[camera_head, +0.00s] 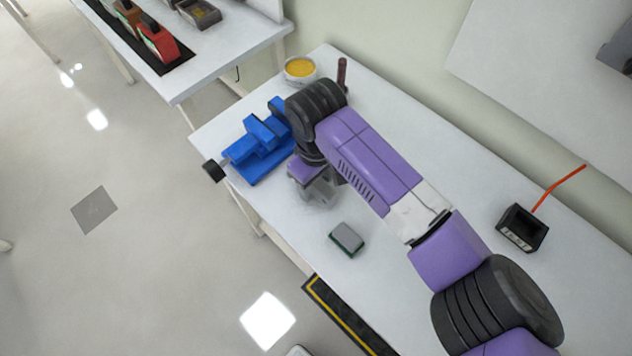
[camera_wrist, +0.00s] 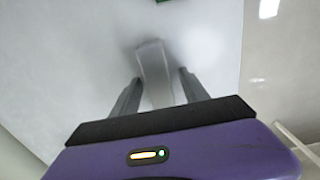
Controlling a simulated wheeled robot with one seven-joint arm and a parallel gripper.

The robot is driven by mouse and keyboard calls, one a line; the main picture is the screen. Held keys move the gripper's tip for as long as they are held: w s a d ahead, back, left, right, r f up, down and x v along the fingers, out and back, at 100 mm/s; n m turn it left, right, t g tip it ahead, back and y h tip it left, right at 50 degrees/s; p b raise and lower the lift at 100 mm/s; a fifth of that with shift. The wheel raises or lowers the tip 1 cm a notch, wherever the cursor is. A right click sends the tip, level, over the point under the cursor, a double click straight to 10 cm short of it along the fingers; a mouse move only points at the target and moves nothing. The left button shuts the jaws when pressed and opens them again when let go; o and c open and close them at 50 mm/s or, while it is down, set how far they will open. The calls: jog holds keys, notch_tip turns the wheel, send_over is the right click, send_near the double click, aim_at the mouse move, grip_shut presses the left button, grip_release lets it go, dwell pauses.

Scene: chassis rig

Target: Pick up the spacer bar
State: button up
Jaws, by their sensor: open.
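The spacer bar (camera_wrist: 152,62) is a plain grey bar lying on the white table in the wrist view. Its near part lies between the two fingers of my gripper (camera_wrist: 158,80), and its far end reaches past the fingertips. The fingers are apart, with a gap showing on each side of the bar. In the head view my gripper (camera_head: 318,193) points down over the table, just right of the blue vise. I cannot clearly make out the bar there, as the gripper and arm cover that spot.
A blue vise (camera_head: 262,142) stands left of my gripper. A grey-and-green block (camera_head: 346,238) lies nearer the front edge. A bowl with yellow contents (camera_head: 299,69) and a dark brown cylinder (camera_head: 342,74) are behind. A black box (camera_head: 522,228) with a red wire is right.

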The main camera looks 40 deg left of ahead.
grip_shut()
jog(key=shift+r, duration=0.1)
notch_tip(320, 180, up, 20)
jog(key=shift+b, duration=0.45)
